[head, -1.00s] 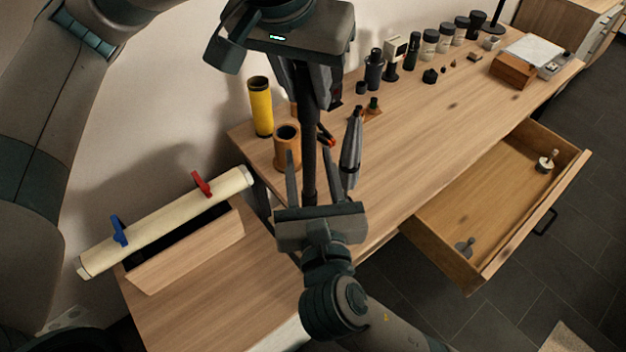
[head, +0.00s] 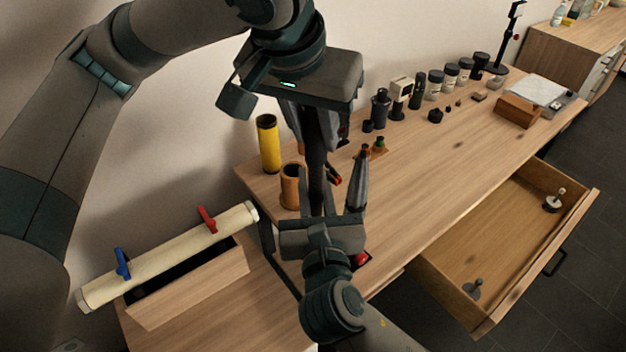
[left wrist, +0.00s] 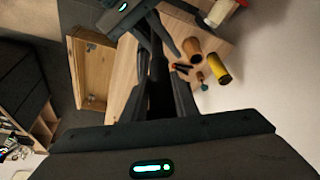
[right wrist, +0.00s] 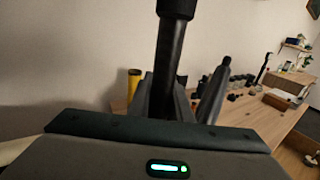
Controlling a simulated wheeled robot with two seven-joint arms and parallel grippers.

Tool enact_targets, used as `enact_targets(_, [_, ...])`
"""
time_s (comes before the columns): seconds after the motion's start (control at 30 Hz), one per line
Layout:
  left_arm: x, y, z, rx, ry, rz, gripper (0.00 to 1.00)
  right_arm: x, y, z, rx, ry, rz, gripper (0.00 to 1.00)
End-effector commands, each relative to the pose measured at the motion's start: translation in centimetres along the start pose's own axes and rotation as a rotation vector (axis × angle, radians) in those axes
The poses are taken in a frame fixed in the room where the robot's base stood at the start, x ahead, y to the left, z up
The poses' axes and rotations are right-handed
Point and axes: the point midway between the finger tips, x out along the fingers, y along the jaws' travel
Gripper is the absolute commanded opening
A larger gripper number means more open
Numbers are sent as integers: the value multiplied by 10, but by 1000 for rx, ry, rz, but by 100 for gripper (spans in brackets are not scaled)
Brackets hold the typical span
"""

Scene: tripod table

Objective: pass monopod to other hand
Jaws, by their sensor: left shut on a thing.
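The monopod is a dark, roughly upright pole (head: 317,170) in the head view, spanning my two grippers. My left gripper (head: 312,125), pointing down from above, is shut on its upper part. My right gripper (head: 317,197) points up from below, its fingers on either side of the lower pole. In the right wrist view the pole (right wrist: 168,55) stands between those fingers, close to them; whether they clamp it is unclear. In the left wrist view the pole (left wrist: 159,85) runs away between the left fingers toward my right gripper. The gripped surfaces are hidden.
A grey folded stand (head: 361,185) is close right of my right fingers. A yellow tube (head: 268,145) and brown cup (head: 292,187) stand behind left. A cream roll (head: 170,257) lies front left. An open drawer (head: 500,250) juts out right. The tabletop's middle (head: 440,175) is mostly clear.

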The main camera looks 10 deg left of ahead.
Motion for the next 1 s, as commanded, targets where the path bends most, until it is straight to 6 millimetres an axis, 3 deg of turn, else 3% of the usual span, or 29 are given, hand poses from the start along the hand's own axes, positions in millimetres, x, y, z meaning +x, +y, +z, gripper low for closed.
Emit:
enact_targets(0.03, [0,0,0,-1,2,1,0,0,0,0,0,0,1,0])
enact_targets(0.07, [-1,0,-1,-1,2,1,29,0,0,1,1,-2,1,0])
enact_targets(0.13, [-1,0,-1,-1,2,2,45,0,0,1,1,-2,2,0])
enact_targets(0.17, [-1,0,0,-1,2,2,48,0,0,1,1,-2,2,0])
enact_targets(0.63, [-7,0,-1,0,3,1,48,0,0,1,1,-2,1,0])
enact_targets(1.0, [-56,0,-2,-1,6,1,48,0,0,1,1,-2,1,0])
